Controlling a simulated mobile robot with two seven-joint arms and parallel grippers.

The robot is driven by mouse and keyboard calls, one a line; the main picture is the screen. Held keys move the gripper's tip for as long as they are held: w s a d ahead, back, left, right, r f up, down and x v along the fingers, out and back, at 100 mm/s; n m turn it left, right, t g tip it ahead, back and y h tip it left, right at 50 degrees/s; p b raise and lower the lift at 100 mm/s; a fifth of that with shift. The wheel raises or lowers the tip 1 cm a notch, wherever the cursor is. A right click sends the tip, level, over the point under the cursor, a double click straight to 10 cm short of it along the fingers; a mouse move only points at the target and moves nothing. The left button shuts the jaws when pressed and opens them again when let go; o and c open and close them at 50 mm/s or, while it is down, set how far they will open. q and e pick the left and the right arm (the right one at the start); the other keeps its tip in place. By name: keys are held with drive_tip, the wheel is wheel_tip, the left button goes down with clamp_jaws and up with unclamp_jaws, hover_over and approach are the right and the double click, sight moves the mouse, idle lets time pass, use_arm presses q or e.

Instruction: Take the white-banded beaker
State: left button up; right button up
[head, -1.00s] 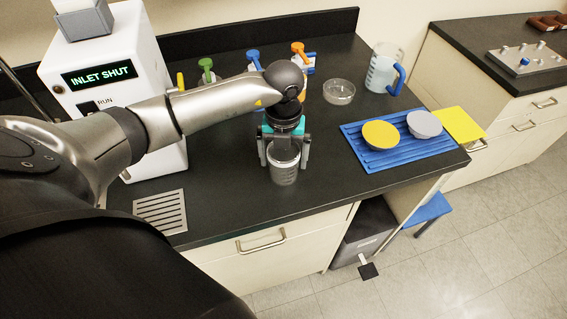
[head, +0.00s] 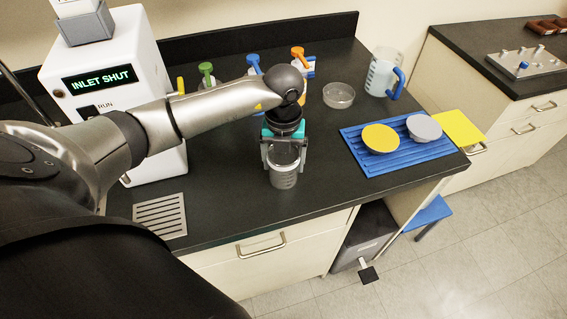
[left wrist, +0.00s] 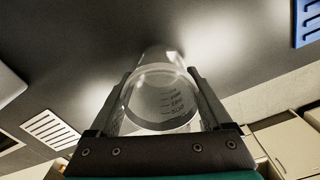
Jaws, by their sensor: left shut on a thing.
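A clear beaker (head: 284,176) with graduation marks stands upright near the front of the dark bench in the head view. My left gripper (head: 284,160) comes down from above, with one finger on each side of the beaker, and is shut on it. In the left wrist view the beaker (left wrist: 160,98) sits between the two fingers (left wrist: 163,100), its wide rim and volume marks showing. I cannot clearly make out a white band on it. I cannot tell whether its base is off the bench. My right gripper is not in view.
A white machine reading "INLET SHUT" (head: 100,78) stands at left, with a slotted plate (head: 160,216) before it. Behind the arm are colour-topped bottles (head: 207,72), a glass dish (head: 338,95) and a blue-handled jug (head: 383,72). A blue ribbed tray (head: 372,162) bears yellow and grey round pieces.

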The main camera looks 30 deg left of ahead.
use_arm(q)
wheel_tip(320, 180, up, 20)
drive_tip(key=p, duration=0.1)
drive_tip(key=shift+p, duration=0.3)
drive_tip(key=o, duration=0.8)
clamp_jaws()
